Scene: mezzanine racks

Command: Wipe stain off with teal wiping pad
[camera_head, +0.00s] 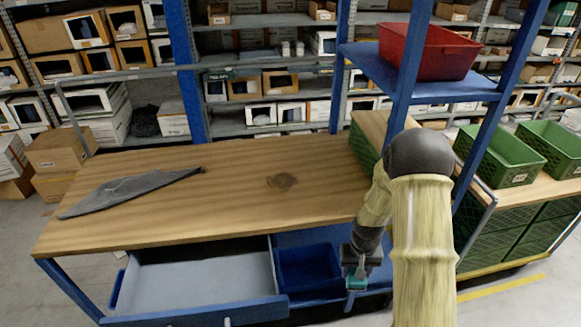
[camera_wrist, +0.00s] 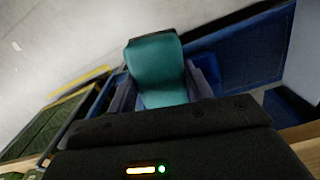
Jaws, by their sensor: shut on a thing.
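A dark, roundish stain (camera_head: 283,181) marks the wooden tabletop (camera_head: 235,215), right of its middle. My gripper (camera_head: 357,275) is low at the front right of the table, near the blue bin, below the level of the tabletop. It is shut on the teal wiping pad (camera_head: 356,283). In the wrist view the teal pad (camera_wrist: 157,68) stands out between the fingers. The stain is apart from the pad and is not seen in the wrist view.
A grey cloth (camera_head: 130,190) lies on the tabletop's left. An open drawer (camera_head: 205,283) and a blue bin (camera_head: 307,267) sit under the front edge. A blue post and shelf with a red bin (camera_head: 428,50) rise at right. Green crates (camera_head: 500,155) stand beyond.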

